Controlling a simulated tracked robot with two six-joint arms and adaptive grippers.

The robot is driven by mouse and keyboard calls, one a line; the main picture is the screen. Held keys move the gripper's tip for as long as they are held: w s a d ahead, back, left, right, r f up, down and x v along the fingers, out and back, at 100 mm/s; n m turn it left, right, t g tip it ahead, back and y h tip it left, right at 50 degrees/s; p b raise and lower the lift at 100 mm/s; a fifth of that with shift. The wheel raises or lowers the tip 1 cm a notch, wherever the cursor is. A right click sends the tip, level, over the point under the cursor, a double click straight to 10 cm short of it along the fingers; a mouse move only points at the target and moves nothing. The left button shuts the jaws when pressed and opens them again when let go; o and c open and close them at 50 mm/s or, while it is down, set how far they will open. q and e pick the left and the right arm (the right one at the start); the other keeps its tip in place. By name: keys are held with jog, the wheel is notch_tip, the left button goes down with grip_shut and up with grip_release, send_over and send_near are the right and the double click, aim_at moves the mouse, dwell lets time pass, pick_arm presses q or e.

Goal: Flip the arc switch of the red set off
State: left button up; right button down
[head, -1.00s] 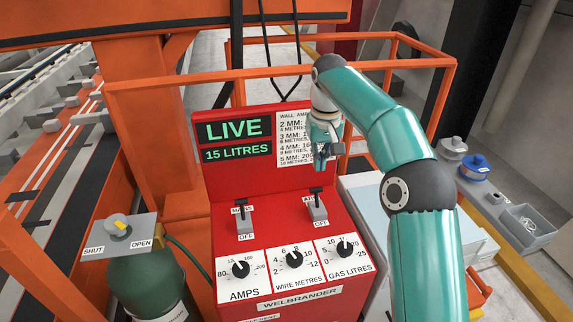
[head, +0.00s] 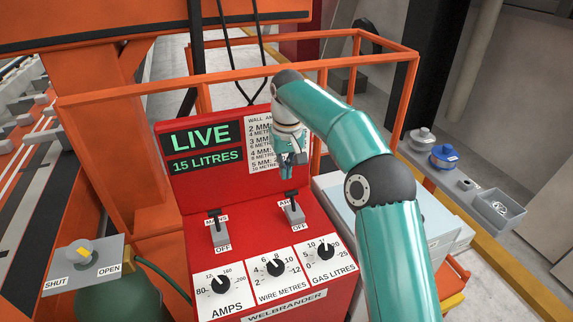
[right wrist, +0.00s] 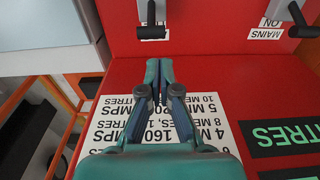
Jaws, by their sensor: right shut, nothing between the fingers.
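The red set (head: 192,192) has a lit display (head: 205,136) reading LIVE. The arc switch (head: 294,213) is the right one of two on its sloped front, with its black-tipped lever up, away from the OFF label. The mains switch (head: 219,233), left of it, also has its lever up. In the right wrist view, seen upside down, the arc switch handle (right wrist: 152,32) is ahead of the fingertips and the mains handle (right wrist: 303,31) is farther right. My right gripper (head: 293,167) is shut and empty, just above the arc lever, apart from it. My left gripper is not in view.
Three dials, including the amps dial (head: 220,285), sit below the switches. A gas bottle valve plate (head: 86,262) stands at left. An orange rail (head: 330,66) runs behind the set. A pale cabinet (head: 335,190) stands at right, beside my right arm.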

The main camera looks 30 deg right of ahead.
aim_at(293, 204)
jog(key=f, duration=0.5)
jog(key=shift+w+d+f, duration=0.1)
jog(key=shift+w+f, duration=0.1)
jog(key=shift+f, duration=0.15)
